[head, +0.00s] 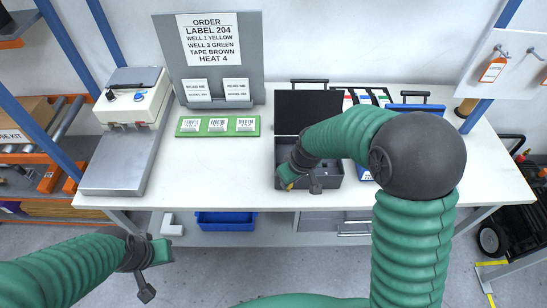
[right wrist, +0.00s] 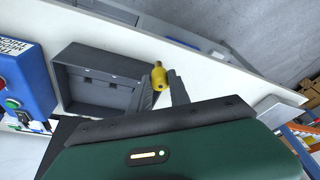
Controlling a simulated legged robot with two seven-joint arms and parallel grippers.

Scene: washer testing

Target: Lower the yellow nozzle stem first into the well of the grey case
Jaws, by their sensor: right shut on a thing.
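The yellow nozzle (right wrist: 159,76) is held at the fingertips of my right gripper (right wrist: 165,90) in the right wrist view. One end of it sticks out past the fingers. The open grey case (right wrist: 65,103) lies left of the nozzle in that view; the nozzle appears near its rim, and I cannot tell its height. In the head view the case (head: 337,183) stands on the table with its dark lid raised. My right gripper (head: 289,185) is at its front left, and my arm hides part of the inside. My left gripper (head: 163,250) hangs in front of the table; its jaws are unclear.
A green tray (head: 181,128) with white labelled blocks lies left of the case. A grey order board (head: 183,62) stands behind it. A white-topped machine (head: 130,100) is at the left. A blue box (right wrist: 25,80) stands beside the case. The table's front middle is clear.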

